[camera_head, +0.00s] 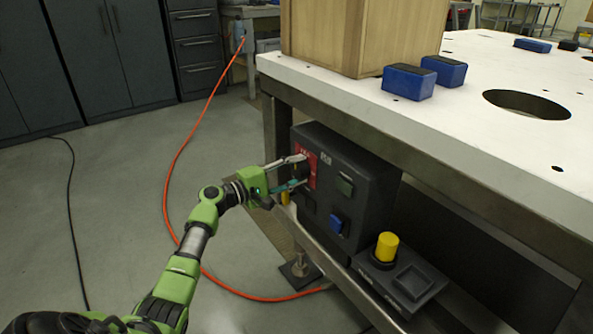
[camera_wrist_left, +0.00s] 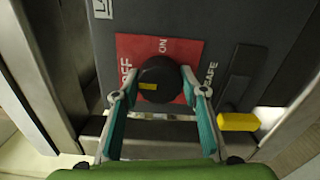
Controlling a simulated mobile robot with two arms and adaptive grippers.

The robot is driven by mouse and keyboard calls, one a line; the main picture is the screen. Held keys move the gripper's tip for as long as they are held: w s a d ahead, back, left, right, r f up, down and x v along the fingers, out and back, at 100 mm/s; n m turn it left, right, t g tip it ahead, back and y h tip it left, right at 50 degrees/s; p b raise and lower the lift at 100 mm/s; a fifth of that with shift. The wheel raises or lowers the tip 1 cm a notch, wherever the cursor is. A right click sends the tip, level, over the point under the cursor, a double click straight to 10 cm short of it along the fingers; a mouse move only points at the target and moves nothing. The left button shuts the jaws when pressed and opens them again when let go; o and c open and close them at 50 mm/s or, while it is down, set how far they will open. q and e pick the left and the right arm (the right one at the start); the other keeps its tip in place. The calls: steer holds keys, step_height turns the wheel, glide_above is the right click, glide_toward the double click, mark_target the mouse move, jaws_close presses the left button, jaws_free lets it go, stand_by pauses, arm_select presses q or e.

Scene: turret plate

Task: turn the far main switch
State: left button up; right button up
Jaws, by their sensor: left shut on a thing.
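The main switch is a black round knob (camera_wrist_left: 160,72) with a yellow mark, on a red plate (camera_wrist_left: 193,52) lettered OFF and ON. The yellow mark lies crosswise on the side towards OFF in the left wrist view. The red plate (camera_head: 312,172) sits on the far end of a dark control box (camera_head: 368,190) under the table. My left gripper (camera_head: 302,172) has its fingers on both sides of the knob and is shut on it; its fingertips also show in the left wrist view (camera_wrist_left: 154,78). In the head view the fingers mostly hide the knob. My right gripper is out of view.
A black lever with a yellow tip (camera_wrist_left: 238,122) sits right of the knob, close to the finger. An orange hose (camera_head: 168,190) crosses the floor.

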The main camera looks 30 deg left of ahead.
arm_select(q)
steer(key=o, duration=1.1)
steer(key=shift+a, duration=0.1)
steer(key=shift+s, duration=0.1)
steer(key=v, duration=1.1)
steer(key=shift+s+a, duration=0.2)
steer(key=shift+s, duration=0.15)
